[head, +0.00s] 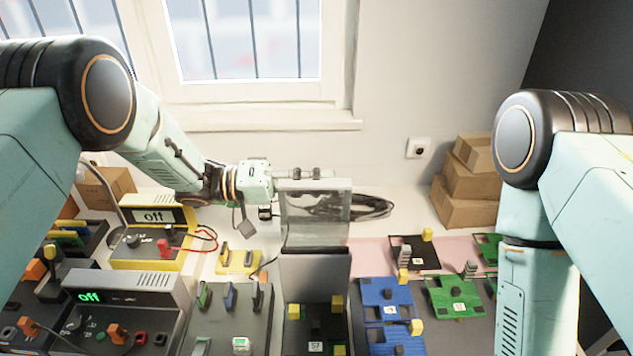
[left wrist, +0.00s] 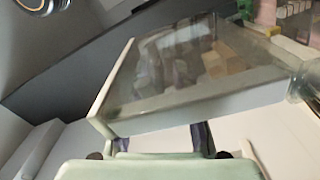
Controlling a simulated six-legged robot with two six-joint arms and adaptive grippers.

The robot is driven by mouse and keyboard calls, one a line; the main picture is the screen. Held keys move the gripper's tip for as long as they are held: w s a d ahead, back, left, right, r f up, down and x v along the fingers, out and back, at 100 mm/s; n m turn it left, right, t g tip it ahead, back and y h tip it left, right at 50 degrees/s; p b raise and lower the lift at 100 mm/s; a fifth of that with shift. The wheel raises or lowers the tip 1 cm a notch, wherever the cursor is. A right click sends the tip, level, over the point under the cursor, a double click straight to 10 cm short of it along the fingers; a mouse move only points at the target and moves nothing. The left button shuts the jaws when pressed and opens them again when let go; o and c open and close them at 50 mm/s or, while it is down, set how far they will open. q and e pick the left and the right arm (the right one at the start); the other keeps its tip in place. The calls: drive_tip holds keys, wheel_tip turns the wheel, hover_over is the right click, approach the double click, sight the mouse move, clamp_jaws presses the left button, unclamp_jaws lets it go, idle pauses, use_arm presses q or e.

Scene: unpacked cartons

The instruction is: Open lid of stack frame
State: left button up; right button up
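The stack frame (head: 314,268) is a grey box at the middle of the bench in the head view. Its see-through lid (head: 316,232) stands raised, roughly upright, above the frame's back. In the left wrist view the clear lid (left wrist: 190,72) with pale edges fills the middle. My left gripper (head: 305,175) is at the lid's top edge. In the left wrist view its two dark fingers (left wrist: 162,138) are apart, and their tips are hidden behind the lid's edge. I cannot tell whether they touch it. My right gripper is out of view; only the right arm shows.
A yellow-framed meter (head: 152,238) reading "off" and a grey supply (head: 125,290) stand left. Blue circuit boards (head: 385,296) and a green one (head: 455,297) lie right. Cartons (head: 468,182) are stacked at the back right. A dark cable (head: 370,207) lies behind the lid.

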use_arm(q)
drive_tip(key=a, duration=1.2)
drive_tip(key=shift+a, duration=0.15)
idle(0.3)
